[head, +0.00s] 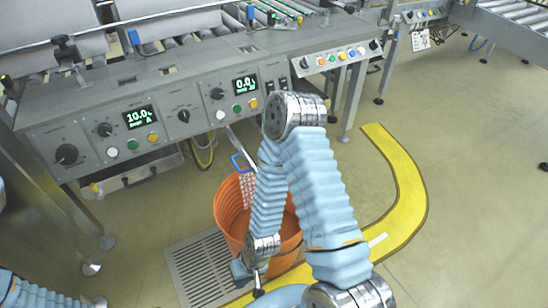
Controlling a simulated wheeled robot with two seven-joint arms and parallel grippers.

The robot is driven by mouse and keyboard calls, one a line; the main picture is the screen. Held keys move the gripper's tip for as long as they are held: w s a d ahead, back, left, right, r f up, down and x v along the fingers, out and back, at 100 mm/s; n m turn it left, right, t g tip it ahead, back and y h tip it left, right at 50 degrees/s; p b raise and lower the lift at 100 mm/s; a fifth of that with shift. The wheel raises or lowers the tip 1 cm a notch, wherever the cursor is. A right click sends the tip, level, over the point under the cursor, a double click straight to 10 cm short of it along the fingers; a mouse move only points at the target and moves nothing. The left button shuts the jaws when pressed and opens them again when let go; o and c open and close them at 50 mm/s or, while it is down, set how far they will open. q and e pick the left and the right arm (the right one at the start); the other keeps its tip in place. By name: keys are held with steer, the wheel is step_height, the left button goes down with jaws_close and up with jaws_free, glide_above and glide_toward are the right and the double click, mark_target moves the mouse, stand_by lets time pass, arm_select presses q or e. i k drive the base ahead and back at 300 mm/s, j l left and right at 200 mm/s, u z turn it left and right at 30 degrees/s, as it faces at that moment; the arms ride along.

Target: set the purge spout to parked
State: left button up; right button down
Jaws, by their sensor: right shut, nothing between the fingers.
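A slim pale metal pipe (231,139), which looks like the purge spout, comes down from under the control panel towards the orange bucket (227,205). A blue loop-shaped piece (237,162) sits at its lower end, above the bucket's back rim. My right arm hides part of the bucket and its inside. My right gripper (258,291) points down in front of the bucket, small and dark, shut and empty, and apart from the spout.
The grey control panel (90,125) with knobs, buttons and two green displays runs along the back. A floor grate (203,270) lies left of the bucket. A yellow floor strip (408,190) curves on the right, with open floor beyond.

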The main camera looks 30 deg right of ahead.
mark_target(227, 130)
steer(key=k+z, duration=0.1)
steer(key=z, duration=0.75)
steer(key=j+z, duration=0.2)
